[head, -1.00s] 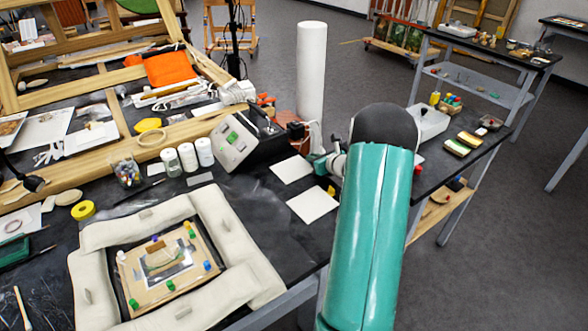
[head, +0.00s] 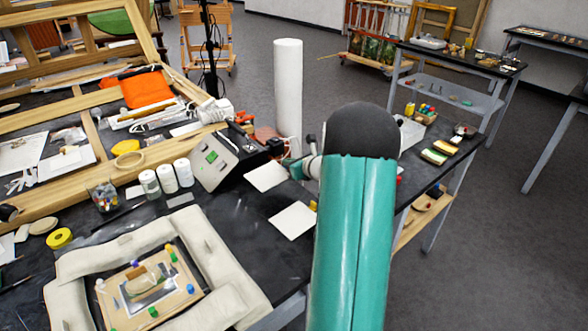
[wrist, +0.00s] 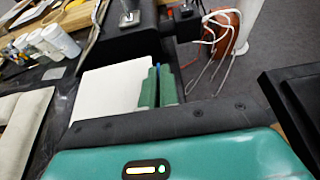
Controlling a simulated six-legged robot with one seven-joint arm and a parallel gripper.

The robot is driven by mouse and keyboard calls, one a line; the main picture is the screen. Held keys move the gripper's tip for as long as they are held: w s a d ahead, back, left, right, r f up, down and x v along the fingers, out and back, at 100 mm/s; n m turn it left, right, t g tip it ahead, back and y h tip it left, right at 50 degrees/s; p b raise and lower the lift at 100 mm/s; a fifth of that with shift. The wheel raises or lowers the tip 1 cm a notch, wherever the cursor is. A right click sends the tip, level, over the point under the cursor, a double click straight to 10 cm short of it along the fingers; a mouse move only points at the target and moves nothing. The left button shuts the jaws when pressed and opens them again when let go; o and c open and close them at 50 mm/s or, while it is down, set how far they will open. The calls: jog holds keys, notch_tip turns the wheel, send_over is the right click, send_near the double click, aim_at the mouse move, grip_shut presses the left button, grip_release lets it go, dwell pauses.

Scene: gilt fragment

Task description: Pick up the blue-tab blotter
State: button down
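Two white square sheets lie on the black bench in the head view. The farther one (head: 266,176) is next to my gripper (head: 297,168), and I take it as the blue-tab blotter. The nearer sheet (head: 293,220) has a small yellow tab at its right edge. In the wrist view, the green fingers of my gripper (wrist: 158,88) are close together, with a blue sliver between them, which looks like the tab. The white blotter (wrist: 110,95) spreads to the left of the fingers. My arm hides part of the gripper in the head view.
A grey sloped-front device (head: 222,158) stands just left of the farther sheet. A white roll (head: 288,90) stands behind. A padded frame (head: 235,255) with a small picture lies at the front left. Red and white cables lie near the gripper.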

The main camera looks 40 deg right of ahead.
jog(key=a+r, duration=0.2)
jog(key=r, duration=0.1)
jog(key=shift+s+a, duration=0.25)
jog(key=shift+s, duration=0.1)
jog(key=s+a+r, duration=0.2)
jog(key=a+r, duration=0.1)
jog(key=a, duration=0.5)
jog(key=shift+r, duration=0.2)
